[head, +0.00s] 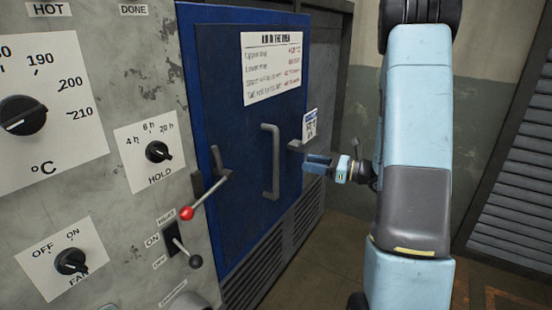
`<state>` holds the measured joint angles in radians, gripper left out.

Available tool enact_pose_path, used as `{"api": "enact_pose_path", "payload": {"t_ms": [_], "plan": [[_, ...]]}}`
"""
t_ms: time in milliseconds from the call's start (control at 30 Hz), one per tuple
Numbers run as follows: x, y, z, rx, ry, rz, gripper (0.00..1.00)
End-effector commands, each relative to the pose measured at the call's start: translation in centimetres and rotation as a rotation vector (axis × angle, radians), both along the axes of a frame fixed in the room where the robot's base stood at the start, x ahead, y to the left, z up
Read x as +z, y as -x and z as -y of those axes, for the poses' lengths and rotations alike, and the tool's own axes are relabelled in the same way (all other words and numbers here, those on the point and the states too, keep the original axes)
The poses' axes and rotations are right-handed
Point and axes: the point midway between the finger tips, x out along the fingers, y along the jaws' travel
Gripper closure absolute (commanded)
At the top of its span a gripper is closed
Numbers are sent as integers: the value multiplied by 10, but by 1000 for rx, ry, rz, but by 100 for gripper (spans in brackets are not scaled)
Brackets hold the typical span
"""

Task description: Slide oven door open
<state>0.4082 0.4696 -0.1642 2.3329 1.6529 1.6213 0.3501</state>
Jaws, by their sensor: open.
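The blue oven door (246,200) is in the middle of the head view and looks closed in its frame. A grey vertical bar handle (272,162) stands out from its face. A lever with a red ball (187,213) sits at the door's left edge, tilted down to the left. A small grey bracket (297,146) shows near the door's right edge. My gripper (308,166) is to the right of the bar handle, open and pointing left, just below the bracket. I cannot tell whether it touches the door.
A grey control panel (90,150) with knobs and switches stands left of the door. A paper sign (271,67) is on the door's upper part. Vent slats (262,270) lie below it. A louvred panel (508,165) is at the far right, with open floor in front of it.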

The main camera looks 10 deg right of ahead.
Motion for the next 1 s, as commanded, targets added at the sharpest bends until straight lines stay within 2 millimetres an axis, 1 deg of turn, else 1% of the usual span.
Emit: {"api": "enact_pose_path", "payload": {"t_ms": [33, 400, 600, 800, 1000], "plan": [[0, -4, -8, 5, 0, 0, 55], [0, -41, -61, 7, 1, 2, 55], [1, -58, -86, 6, 1, 2, 55], [0, -68, -99, 4, 2, 1, 55], [0, -71, -102, 3, 2, 1, 55]]}}
